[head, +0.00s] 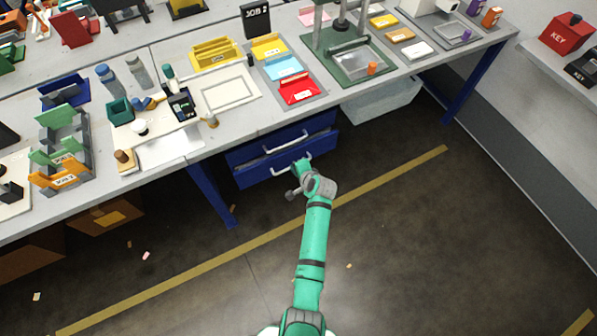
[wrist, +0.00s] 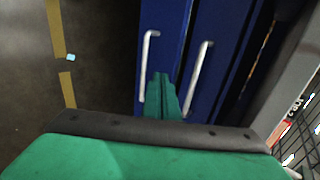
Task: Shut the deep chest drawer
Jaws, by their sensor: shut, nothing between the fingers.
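A blue chest of drawers (head: 250,175) hangs under the workbench, with two blue fronts and pale bar handles in view. The lower drawer front (wrist: 166,40), apparently the deep one, seems to stand slightly forward of the upper front (wrist: 210,35); how far is hard to tell. Its handle (wrist: 149,60) is left in the wrist view, and the upper handle (wrist: 200,78) is right. My green gripper (head: 299,164) is shut and empty at the lower front. In the wrist view its fingertips (wrist: 160,77) lie beside the lower handle; contact is unclear.
The grey bench top (head: 225,140) overhangs the drawers. A blue bench leg (head: 210,195) stands to the left, and a translucent bin (head: 380,103) hangs to the right. The floor in front, with a yellow line (head: 215,262), is mostly clear with small scraps.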

